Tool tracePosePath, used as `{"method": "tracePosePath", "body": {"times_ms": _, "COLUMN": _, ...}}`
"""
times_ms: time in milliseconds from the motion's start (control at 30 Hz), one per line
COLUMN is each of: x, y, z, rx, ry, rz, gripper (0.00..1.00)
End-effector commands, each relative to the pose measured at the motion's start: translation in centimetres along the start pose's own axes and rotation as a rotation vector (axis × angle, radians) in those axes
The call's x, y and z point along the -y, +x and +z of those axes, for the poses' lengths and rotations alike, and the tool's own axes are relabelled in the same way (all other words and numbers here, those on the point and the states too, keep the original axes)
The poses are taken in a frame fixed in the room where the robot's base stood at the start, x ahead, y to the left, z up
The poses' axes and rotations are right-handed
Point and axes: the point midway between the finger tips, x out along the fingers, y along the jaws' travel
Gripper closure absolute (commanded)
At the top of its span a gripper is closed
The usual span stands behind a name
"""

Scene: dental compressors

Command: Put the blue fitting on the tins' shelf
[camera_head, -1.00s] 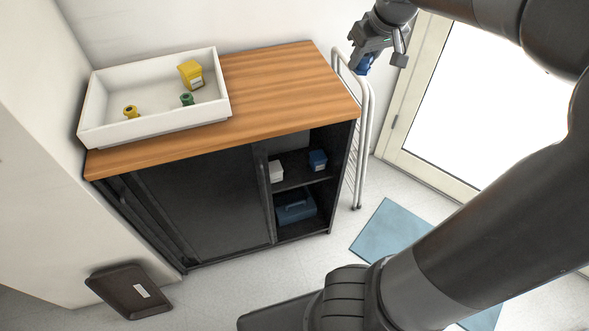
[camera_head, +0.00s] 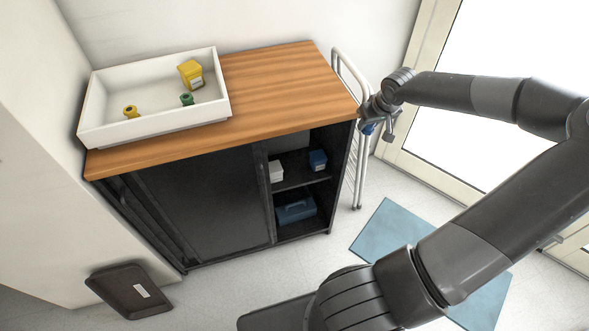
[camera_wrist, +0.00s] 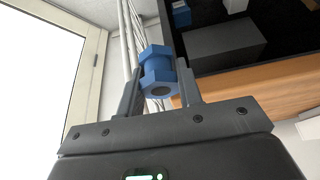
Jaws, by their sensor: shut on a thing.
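The blue fitting (camera_wrist: 157,70) is clamped between the fingers of my gripper (camera_wrist: 160,85) in the wrist view. In the head view my gripper (camera_head: 372,112) is beside the cabinet's right front corner, and a bit of the blue fitting (camera_head: 367,128) shows below it. The cabinet's right side is open. Its upper shelf (camera_head: 297,181) holds a white box (camera_head: 276,171) and a small blue box (camera_head: 317,160), which may be the tins. Below it lies a blue toolbox-like case (camera_head: 295,207).
The wooden cabinet top (camera_head: 285,85) carries a white tray (camera_head: 150,133) with yellow and green pieces. A sliding door (camera_head: 205,195) covers the cabinet's left part. A white rack (camera_head: 358,185) stands close by the right side. A blue mat (camera_head: 385,235) lies on the floor.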

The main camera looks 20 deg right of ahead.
Motion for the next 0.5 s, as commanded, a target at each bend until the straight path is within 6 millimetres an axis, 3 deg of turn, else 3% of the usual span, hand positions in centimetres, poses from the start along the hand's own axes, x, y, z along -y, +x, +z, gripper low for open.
{"method": "tracePosePath", "body": {"times_ms": 33, "x": 0.8, "y": 2.2, "z": 0.9, "rx": 0.004, "ry": -0.008, "rz": -0.01, "gripper": 0.98}}
{"method": "tracePosePath", "body": {"times_ms": 100, "x": 1.5, "y": 4.9, "z": 2.0, "rx": 0.003, "ry": -0.014, "rz": -0.013, "gripper": 0.98}}
{"method": "tracePosePath", "body": {"times_ms": 300, "x": 3.7, "y": 11.6, "z": 5.3, "rx": 0.004, "ry": -0.042, "rz": -0.023, "gripper": 0.98}}
{"method": "tracePosePath", "body": {"times_ms": 500, "x": 6.7, "y": 19.1, "z": 5.6, "rx": 0.002, "ry": -0.115, "rz": -0.05, "gripper": 0.98}}
